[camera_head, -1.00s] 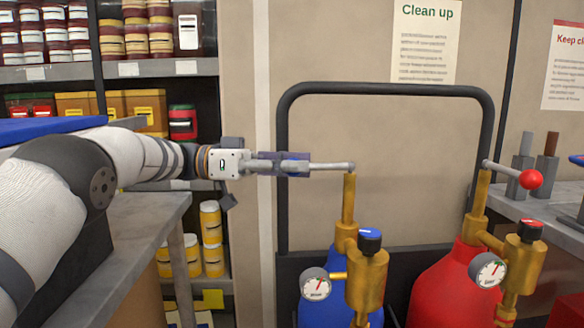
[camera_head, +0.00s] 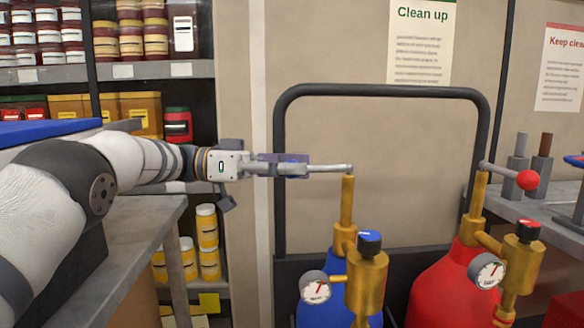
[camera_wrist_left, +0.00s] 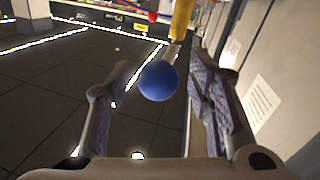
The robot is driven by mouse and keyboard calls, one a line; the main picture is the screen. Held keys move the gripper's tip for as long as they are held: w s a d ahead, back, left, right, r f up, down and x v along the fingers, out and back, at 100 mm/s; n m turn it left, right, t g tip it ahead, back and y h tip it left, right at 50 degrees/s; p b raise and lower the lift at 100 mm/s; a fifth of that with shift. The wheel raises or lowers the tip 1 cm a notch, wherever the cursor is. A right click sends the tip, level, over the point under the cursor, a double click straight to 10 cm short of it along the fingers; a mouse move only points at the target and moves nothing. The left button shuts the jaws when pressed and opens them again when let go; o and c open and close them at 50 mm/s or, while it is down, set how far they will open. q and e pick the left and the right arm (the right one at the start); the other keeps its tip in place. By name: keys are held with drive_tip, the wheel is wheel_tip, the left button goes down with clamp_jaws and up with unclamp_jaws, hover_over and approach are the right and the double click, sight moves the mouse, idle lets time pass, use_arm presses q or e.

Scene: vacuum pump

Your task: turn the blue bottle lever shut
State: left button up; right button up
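The blue bottle (camera_head: 312,303) stands at the lower middle of the head view, with a brass valve on top. Its grey lever (camera_head: 330,168) points level to the left from the brass stem (camera_head: 347,200). A blue ball (camera_wrist_left: 157,80) is on the lever's end and shows between my left fingers in the wrist view. My left gripper (camera_head: 292,163) is at the ball end, with a finger on each side. In the wrist view the fingers (camera_wrist_left: 160,85) are open, with gaps beside the ball. The fingers partly hide the ball in the head view. My right gripper is out of view.
A red bottle (camera_head: 435,285) with a red-ball lever (camera_head: 527,180) stands to the right. A black frame (camera_head: 385,89) rises behind both bottles. A grey table (camera_head: 150,225) lies under my left arm, with shelves of jars behind. A bench (camera_head: 540,205) is at the right.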

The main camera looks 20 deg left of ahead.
use_arm(q)
drive_tip(key=s+a, duration=0.1)
drive_tip(key=a, duration=0.6)
drive_tip(key=shift+a, duration=0.25)
